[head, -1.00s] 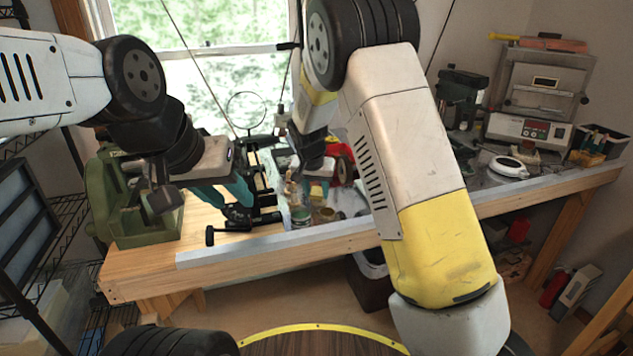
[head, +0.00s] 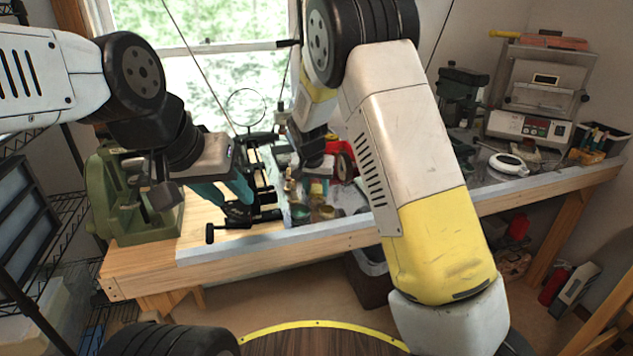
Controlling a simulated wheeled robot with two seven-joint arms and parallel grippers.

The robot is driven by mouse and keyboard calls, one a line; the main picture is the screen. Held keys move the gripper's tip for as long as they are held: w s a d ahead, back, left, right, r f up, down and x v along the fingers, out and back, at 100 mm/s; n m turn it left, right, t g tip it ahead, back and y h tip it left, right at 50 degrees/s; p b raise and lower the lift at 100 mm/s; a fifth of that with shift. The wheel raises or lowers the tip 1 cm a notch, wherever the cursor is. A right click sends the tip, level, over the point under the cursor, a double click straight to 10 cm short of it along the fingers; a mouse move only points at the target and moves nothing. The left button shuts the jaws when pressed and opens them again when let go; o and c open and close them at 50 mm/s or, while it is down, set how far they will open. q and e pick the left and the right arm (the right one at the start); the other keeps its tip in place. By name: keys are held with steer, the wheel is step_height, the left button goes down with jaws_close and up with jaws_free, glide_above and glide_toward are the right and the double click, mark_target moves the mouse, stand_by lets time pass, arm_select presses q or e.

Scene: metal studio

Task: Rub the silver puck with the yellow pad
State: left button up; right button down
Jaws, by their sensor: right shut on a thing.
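My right gripper (head: 317,178) hangs over the workbench behind the vise area, pointing down. It is shut on the yellow pad (head: 318,188), a small yellowish patch at its fingertips. My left gripper (head: 238,198) has teal fingers and points down to the right, close to a black clamp-like fixture on the bench. Whether its fingers are open or shut is unclear. I cannot pick out the silver puck; the clutter and my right gripper may hide it.
A wooden workbench (head: 240,259) with a grey front edge runs across the view. A green machine (head: 112,205) stands at its left end. Small jars and a red object (head: 342,155) crowd the middle. A white round device (head: 508,164) lies at the right.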

steer(key=shift+f, duration=0.25)
steer(key=shift+a, duration=0.1)
steer(key=shift+w+a, duration=0.1)
steer(key=shift+a, duration=0.2)
steer(key=shift+s+d, duration=0.2)
steer(key=shift+d, duration=0.65)
steer(key=shift+w+a, duration=0.2)
steer(key=shift+a, duration=0.65)
steer(key=shift+s+d, duration=0.2)
steer(key=shift+d, duration=0.65)
steer(key=shift+w+a, duration=0.2)
steer(key=shift+a, duration=0.65)
steer(key=shift+s+d, duration=0.2)
steer(key=shift+d, duration=0.65)
stand_by(1.6)
